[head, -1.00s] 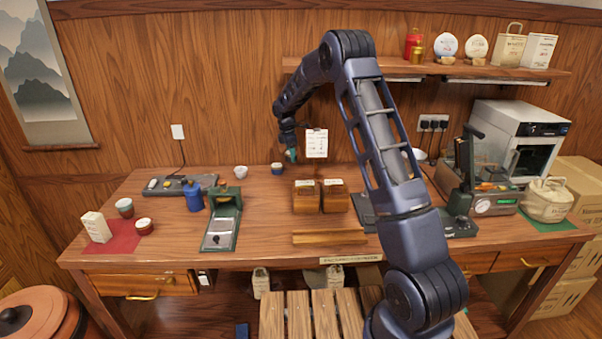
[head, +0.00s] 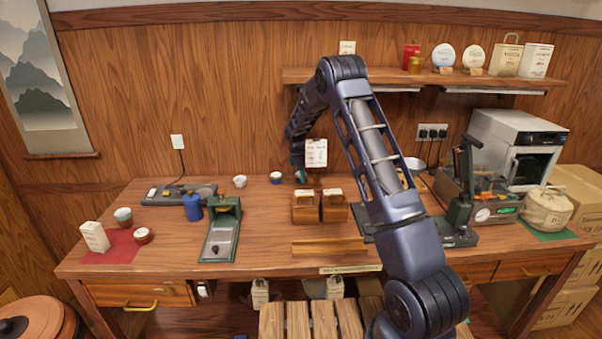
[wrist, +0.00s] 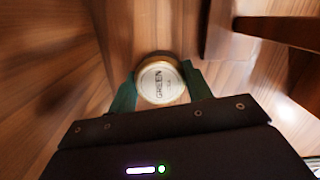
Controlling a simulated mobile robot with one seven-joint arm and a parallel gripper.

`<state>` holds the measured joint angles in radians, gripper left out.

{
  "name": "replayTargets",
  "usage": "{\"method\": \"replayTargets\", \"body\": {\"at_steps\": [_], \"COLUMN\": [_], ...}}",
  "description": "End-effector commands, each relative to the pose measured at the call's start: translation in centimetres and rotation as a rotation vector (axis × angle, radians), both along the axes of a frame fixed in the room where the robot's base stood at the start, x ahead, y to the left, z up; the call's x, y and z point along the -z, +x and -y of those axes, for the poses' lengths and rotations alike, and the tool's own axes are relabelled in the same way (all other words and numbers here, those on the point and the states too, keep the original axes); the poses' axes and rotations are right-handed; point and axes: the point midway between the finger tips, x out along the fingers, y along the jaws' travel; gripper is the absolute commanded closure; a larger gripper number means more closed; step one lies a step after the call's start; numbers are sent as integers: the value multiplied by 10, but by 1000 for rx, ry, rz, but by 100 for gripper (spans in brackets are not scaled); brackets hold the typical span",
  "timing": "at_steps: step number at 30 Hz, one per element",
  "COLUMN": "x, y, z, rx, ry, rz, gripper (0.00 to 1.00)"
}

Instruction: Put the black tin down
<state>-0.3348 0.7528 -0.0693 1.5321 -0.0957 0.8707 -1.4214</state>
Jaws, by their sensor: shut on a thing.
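My gripper (head: 300,177) is low over the back middle of the workbench (head: 262,222), left of the hanging white notice. In the wrist view its two green fingers (wrist: 160,84) are shut on a round tin (wrist: 161,82), one on each side. The tin has a pale lid with a gold rim and the word GREEN, and appears upright.
The wall shelf (head: 390,76) is above. Bare wood shows around the tin.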

Motion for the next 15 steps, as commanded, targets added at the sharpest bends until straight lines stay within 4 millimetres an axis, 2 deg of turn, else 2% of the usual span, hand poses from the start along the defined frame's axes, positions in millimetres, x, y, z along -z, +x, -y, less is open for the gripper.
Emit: {"method": "replayTargets", "body": {"at_steps": [8, 9, 11, 15], "x": [3, 2, 2, 2], "y": [0, 0, 0, 0], "z": [0, 0, 0, 0], "rx": [1, 1, 1, 1], "ry": [0, 0, 0, 0], "rz": [0, 0, 0, 0], "gripper": [74, 43, 31, 29]}}
